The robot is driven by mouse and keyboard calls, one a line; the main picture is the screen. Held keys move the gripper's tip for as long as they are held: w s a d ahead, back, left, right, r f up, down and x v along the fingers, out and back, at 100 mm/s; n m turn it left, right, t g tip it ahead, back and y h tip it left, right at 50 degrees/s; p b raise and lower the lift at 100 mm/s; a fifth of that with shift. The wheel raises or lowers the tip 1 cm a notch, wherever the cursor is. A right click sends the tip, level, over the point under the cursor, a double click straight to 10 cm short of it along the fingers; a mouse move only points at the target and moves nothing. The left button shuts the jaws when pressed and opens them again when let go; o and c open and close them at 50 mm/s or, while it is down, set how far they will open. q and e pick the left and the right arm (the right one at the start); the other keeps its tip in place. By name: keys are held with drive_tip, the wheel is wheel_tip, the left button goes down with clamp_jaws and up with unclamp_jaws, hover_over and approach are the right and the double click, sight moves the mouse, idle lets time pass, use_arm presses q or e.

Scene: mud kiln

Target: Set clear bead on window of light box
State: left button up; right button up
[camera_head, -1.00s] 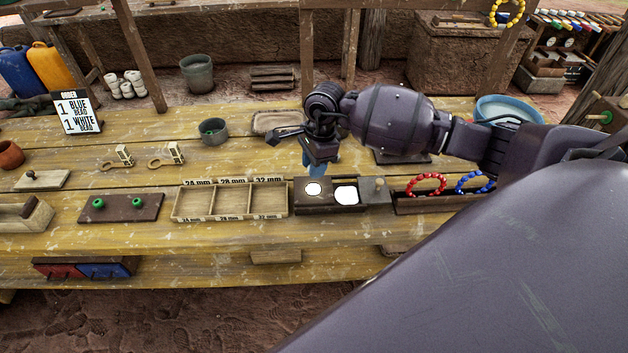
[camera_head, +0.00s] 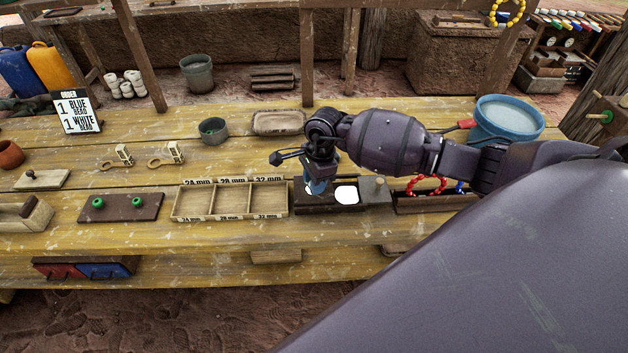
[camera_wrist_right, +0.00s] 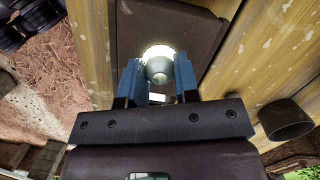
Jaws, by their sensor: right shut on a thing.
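The light box (camera_head: 328,208) is a dark, low box on the table, right of the sorting tray. One bright white window (camera_head: 346,194) shows on its right side. My right gripper (camera_head: 317,187) points down over its left side and covers most of the other lit window. In the right wrist view, the blue fingers (camera_wrist_right: 158,78) are shut on a round, greyish, glassy bead (camera_wrist_right: 158,67). The bead is in front of the bright round window (camera_wrist_right: 157,51). I cannot tell whether it touches the window. My left gripper is not in view.
A wooden sorting tray (camera_head: 229,213) with size labels stands left of the light box. A dark rack (camera_head: 435,205) with red and blue bead rings is to the right. A blue basin (camera_head: 508,119) and a dark cup (camera_head: 213,130) stand farther back.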

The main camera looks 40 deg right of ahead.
drive_tip(key=o, duration=0.9)
